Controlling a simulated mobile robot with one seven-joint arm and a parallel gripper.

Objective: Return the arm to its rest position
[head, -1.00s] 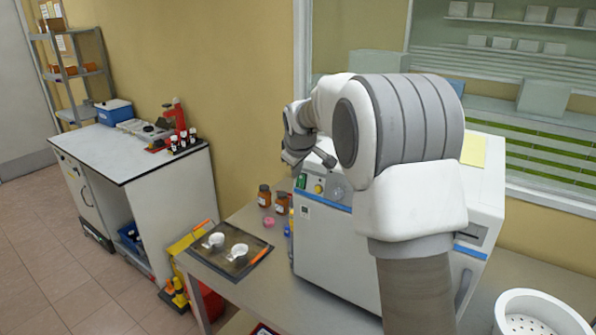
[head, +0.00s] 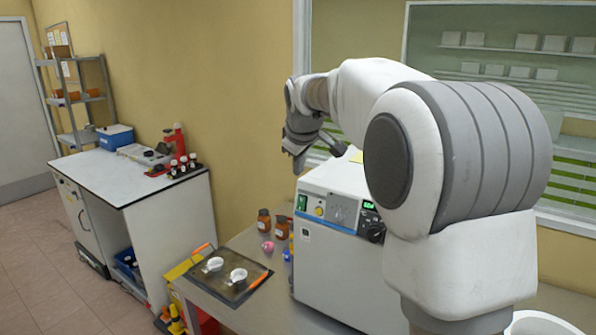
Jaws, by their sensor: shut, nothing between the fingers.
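My arm rises from the lower right and reaches over the white instrument box (head: 330,265) on the table. My gripper (head: 299,166) is at the far end of the arm, above the left part of the box's top. It points downward, is shut and holds nothing. It appears apart from the box. The fingertips are small and partly dark in this view. My large arm links hide the right side of the box.
A dark tray (head: 216,288) with two white cups sits on the table, left of the box. Brown bottles (head: 264,221) stand beside the box. A white counter (head: 120,173) with a red device (head: 175,139) is at left. A white basket (head: 541,324) is at lower right.

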